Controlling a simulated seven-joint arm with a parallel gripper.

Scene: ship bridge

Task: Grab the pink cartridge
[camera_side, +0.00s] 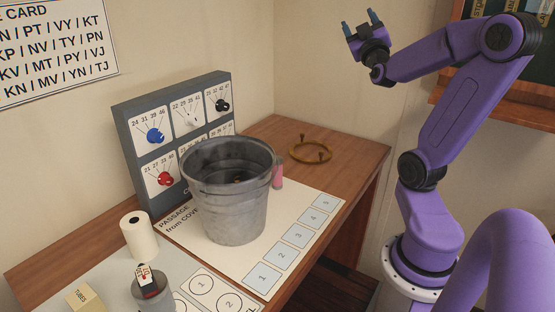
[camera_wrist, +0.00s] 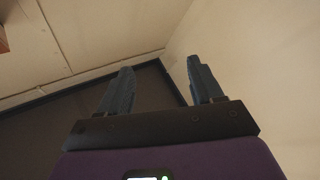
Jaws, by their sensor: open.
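The pink cartridge (camera_side: 278,172) stands upright on the desk, just right of and partly behind a grey metal bucket (camera_side: 225,205) in the side view. Its left part is hidden by the bucket. My gripper (camera_side: 360,22) is raised high at the upper right, well above the desk and far from the cartridge. Its two blue-grey fingers are apart with nothing between them.
A dial panel (camera_side: 120,125) stands behind the bucket. A brass ring with knobs (camera_side: 310,156) lies right of the cartridge. A white roll (camera_side: 139,235), a round grey stand (camera_side: 152,293) and a box labelled TUBES (camera_side: 88,299) are at the front left.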

